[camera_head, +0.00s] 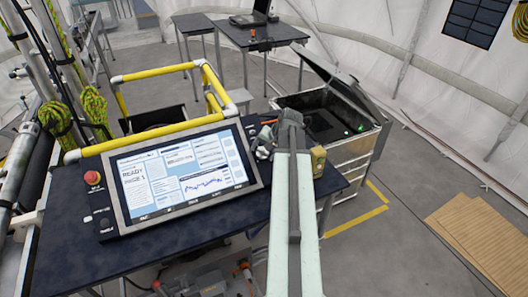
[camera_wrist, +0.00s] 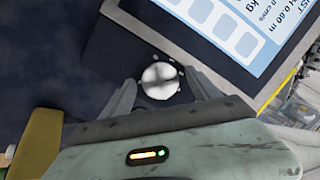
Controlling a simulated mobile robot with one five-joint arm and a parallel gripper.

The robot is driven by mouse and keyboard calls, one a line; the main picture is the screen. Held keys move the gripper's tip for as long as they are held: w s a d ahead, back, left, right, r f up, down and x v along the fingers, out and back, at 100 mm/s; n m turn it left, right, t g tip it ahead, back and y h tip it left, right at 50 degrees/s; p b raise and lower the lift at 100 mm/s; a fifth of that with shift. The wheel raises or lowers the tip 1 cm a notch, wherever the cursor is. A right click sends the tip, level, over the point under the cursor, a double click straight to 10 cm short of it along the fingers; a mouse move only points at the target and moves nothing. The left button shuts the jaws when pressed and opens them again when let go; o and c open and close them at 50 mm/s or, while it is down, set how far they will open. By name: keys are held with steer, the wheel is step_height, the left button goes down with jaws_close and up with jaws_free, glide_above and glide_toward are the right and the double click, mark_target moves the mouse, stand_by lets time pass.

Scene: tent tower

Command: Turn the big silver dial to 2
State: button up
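The big silver dial (camera_wrist: 161,80) is a round, shiny metal knob beside the screen panel, seen in the wrist view. My gripper (camera_wrist: 159,77) is open, with one grey finger on each side of the dial. Gaps show between the fingers and the knob; I cannot tell its height above the dial. In the head view my arm reaches to the right edge of the screen panel, and the dial cannot be made out clearly there.
The tilted screen panel (camera_head: 184,174) stands on a dark table (camera_head: 200,233), left of my arm. A red button (camera_head: 92,178) is at its left. A yellow rail (camera_head: 155,136) runs behind it. An open case (camera_head: 340,145) stands behind right.

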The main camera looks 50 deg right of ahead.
steer(key=shift+r, duration=0.1)
steer(key=p+v, duration=0.6)
steer(key=v, duration=0.1)
steer(key=shift+s+r+p, duration=0.2)
steer(key=shift+r+p, duration=0.05)
steer(key=shift+p, duration=0.15)
